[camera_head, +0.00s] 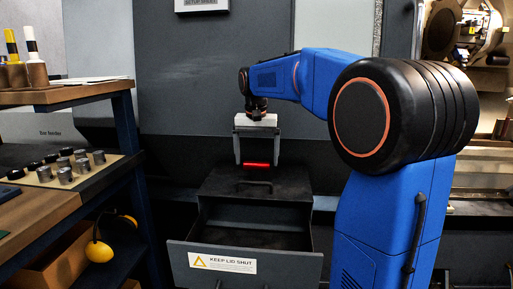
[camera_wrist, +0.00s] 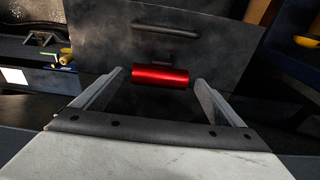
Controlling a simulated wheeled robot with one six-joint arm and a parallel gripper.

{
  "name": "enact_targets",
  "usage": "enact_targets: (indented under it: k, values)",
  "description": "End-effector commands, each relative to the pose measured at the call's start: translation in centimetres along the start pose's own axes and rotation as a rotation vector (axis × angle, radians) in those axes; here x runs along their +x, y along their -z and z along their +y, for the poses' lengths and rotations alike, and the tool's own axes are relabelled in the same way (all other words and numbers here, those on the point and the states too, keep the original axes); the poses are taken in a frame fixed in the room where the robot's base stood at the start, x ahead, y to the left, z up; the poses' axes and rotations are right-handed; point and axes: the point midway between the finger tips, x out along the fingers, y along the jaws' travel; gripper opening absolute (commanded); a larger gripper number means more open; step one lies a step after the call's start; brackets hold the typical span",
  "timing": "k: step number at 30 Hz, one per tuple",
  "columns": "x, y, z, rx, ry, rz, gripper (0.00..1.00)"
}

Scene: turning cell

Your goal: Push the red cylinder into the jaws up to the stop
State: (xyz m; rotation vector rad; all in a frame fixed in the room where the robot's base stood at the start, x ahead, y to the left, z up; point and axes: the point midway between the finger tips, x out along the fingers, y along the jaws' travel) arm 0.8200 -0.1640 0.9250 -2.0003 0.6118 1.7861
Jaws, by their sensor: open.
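The red cylinder (camera_head: 257,165) lies sideways on or just above the dark lid of a grey bin, between the fingers of my gripper (camera_head: 257,160). In the wrist view the red cylinder (camera_wrist: 160,77) spans most of the space between the two fingertips of my gripper (camera_wrist: 160,83). The fingers are apart and point down at it. I cannot tell whether either finger touches it. A round metal machine part (camera_head: 441,27), perhaps the chuck, shows partly at the upper right of the head view. The jaws and the stop cannot be made out.
The grey bin (camera_head: 245,262) has an open front and a "KEEP LID SHUT" label. A shelf unit (camera_head: 60,97) at left carries a tray with several metal and black cylinders. A grey machine panel (camera_head: 215,70) stands behind my gripper.

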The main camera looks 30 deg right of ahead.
Motion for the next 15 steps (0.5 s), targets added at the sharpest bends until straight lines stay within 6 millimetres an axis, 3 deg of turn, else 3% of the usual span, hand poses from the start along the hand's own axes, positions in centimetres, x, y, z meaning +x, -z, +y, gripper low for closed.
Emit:
enact_targets:
  k: [5, 15]
  values:
    - [-1.8, 0.1, 0.0, 0.0, 0.002, 0.003, 0.92]
    - [-8.4, 0.1, 0.0, 0.0, 0.002, 0.004, 0.92]
